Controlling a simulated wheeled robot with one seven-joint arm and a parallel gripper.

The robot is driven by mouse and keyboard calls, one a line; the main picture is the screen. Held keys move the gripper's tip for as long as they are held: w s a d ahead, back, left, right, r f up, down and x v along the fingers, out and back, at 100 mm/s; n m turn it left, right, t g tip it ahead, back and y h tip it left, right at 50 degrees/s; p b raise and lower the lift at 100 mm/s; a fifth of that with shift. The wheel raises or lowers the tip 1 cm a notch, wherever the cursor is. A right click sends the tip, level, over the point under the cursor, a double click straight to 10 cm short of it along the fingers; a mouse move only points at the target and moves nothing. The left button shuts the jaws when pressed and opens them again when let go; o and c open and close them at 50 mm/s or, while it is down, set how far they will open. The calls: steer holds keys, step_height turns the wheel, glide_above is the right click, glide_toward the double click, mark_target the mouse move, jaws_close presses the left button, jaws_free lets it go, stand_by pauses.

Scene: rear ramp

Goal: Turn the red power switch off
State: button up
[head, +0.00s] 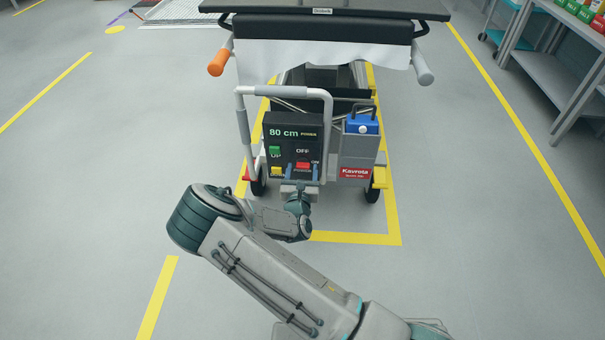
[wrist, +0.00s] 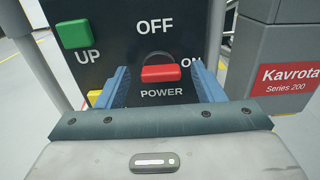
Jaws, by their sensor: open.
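The red power switch (wrist: 161,73) is a short bar lying level on a dark round mount in the wrist view. OFF is printed above it, ON at its right and POWER below; its right end is toward ON. It also shows small in the head view (head: 303,165), on the black control panel (head: 284,133). My gripper (wrist: 159,80) is open, its blue fingers on either side of the switch. I cannot tell whether either finger touches it. In the head view my gripper (head: 302,176) is right in front of the panel's lower right.
A green UP button (wrist: 74,33) and a yellow button (wrist: 95,97) are left of the switch. A grey Kavrota box (head: 357,155) with a blue top stands right of the panel. A pale tube frame (head: 241,125) bends around the panel.

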steer(key=shift+w, duration=0.15)
steer(key=c, duration=1)
